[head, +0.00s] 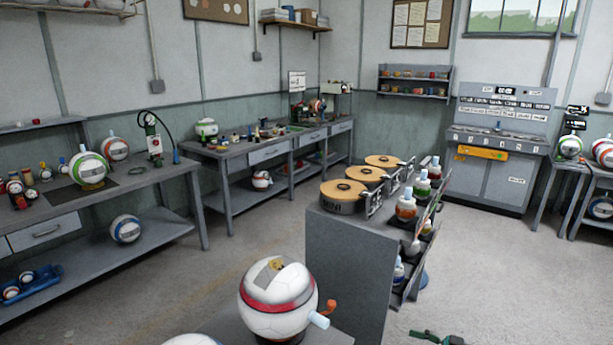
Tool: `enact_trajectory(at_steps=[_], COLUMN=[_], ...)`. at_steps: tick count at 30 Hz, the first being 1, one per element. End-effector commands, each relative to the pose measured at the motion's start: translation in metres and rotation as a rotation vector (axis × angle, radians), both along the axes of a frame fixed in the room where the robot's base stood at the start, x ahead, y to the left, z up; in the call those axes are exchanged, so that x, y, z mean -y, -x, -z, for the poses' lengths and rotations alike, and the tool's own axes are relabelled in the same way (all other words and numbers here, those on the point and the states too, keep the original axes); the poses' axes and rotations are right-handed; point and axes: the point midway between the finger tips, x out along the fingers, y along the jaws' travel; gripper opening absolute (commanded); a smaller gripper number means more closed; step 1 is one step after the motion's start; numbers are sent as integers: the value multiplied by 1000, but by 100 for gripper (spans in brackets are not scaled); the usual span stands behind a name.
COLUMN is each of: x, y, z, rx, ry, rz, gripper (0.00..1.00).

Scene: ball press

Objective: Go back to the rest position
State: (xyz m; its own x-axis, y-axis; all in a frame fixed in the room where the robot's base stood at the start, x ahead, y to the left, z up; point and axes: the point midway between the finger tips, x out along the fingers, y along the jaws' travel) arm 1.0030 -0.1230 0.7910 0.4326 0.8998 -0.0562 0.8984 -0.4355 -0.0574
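A dark piece with green edges (437,338) pokes in at the bottom edge, right of centre, over the floor. It may be the tip of my gripper, but too little shows to be sure or to tell open from shut. Nothing is seen held in it. A white ball with a red band (277,300) sits on a grey surface at the bottom middle, with a pale-blue-tipped part and an orange part at its right side. Part of another white ball (192,341) is cut off at the bottom edge.
Workbenches (150,178) line the left and back walls. A grey console (497,140) stands at the back right. The floor (510,270) at right is clear.

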Motion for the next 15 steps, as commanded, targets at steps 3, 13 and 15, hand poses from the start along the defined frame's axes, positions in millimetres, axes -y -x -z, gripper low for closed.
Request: enact_trajectory(at_steps=[3,13,15], x=[-10,-47,-59], y=[7,40,54], z=[21,102,127], rx=[-43,-219,-273], ry=[13,81,106], rz=[14,94,124], gripper=[53,53,53])
